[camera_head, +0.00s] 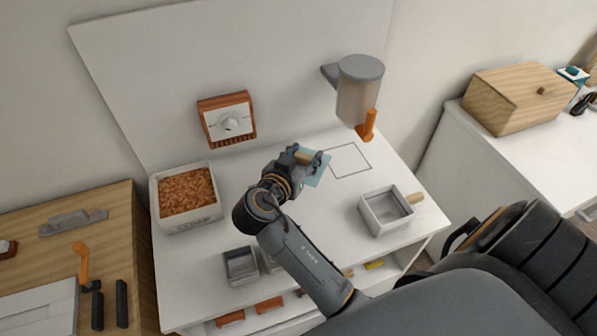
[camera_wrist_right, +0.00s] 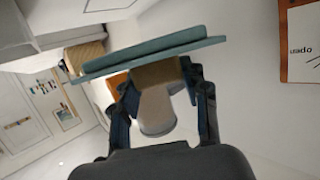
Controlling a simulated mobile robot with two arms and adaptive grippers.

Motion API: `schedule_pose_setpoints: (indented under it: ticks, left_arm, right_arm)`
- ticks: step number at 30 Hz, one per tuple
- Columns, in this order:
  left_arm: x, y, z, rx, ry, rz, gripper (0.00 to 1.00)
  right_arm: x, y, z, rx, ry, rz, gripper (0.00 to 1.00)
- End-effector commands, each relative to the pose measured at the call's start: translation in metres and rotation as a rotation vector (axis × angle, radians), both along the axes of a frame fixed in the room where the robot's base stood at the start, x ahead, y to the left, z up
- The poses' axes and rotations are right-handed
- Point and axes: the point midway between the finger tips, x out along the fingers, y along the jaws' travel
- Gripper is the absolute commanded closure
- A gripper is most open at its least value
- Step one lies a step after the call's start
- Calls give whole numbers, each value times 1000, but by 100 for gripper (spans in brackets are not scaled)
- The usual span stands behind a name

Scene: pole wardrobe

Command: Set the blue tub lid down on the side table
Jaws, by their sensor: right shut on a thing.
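My right gripper (camera_head: 306,158) is shut on the wooden knob (camera_wrist_right: 158,74) of the blue tub lid (camera_head: 318,169). In the right wrist view the lid (camera_wrist_right: 150,52) is a flat blue-grey plate held across the fingertips. In the head view the gripper partly covers it, over the middle white table (camera_head: 300,205); I cannot tell its exact height. A white cabinet top (camera_head: 510,165) stands at the right and a wooden table (camera_head: 60,255) at the left; I cannot tell which is the side table. My left gripper is not in view.
A white tub of orange-brown pieces (camera_head: 158,200) stands at the table's left. A grey tray (camera_head: 363,212) is at the front right. A grey-lidded dispenser (camera_head: 358,95) is behind. A marked square (camera_head: 350,160) is bare. A wooden box (camera_head: 510,105) stands on the right cabinet.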

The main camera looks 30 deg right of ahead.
Motion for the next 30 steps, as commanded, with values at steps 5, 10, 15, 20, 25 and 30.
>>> schedule_pose_setpoints:
  ticks: [5,10,15,20,25,30]
  left_arm:
    - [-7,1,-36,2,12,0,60]
    - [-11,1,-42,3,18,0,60]
    - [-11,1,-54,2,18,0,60]
    - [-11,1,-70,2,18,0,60]
    - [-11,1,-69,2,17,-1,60]
    - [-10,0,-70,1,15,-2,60]
  right_arm:
    - [24,-8,-40,-3,1,0,80]
    - [34,-11,-48,0,2,1,80]
    - [42,-14,-61,-1,2,1,80]
    - [42,-14,-87,-2,5,1,80]
    - [41,-14,-87,-1,3,1,80]
    - [41,-13,-89,-1,3,1,80]
